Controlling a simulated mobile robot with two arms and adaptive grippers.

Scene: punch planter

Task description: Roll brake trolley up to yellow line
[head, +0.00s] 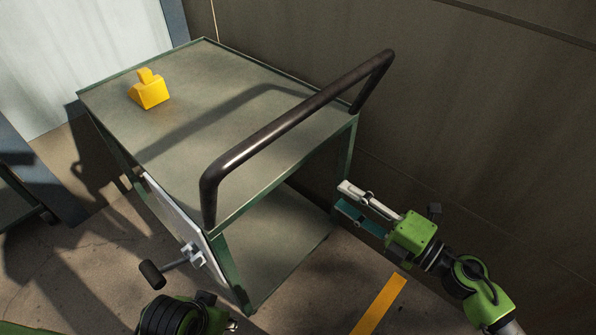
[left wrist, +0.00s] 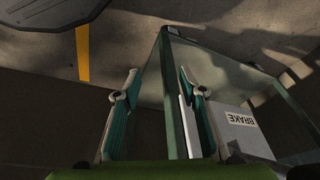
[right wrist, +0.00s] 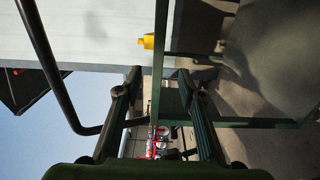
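The brake trolley (head: 150,118) is a green two-shelf cart with a dark push handle (head: 290,118). A brake lever with a black knob (head: 152,274) sticks out from a white plate (head: 172,210) on its left side. The plate's BRAKE label (left wrist: 241,120) shows in the left wrist view. The yellow line (head: 380,304) lies on the floor at the near right; it also shows in the left wrist view (left wrist: 83,50). My right gripper (head: 340,196) is open beside the trolley's right near post. My left gripper (left wrist: 158,72) is open, with a trolley post between or just beyond its fingers; contact is unclear.
A yellow wedge-shaped block (head: 149,92) stands on the trolley's top shelf. A brown wall (head: 480,110) runs close along the right side. A pale panel (head: 75,60) stands at the back left.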

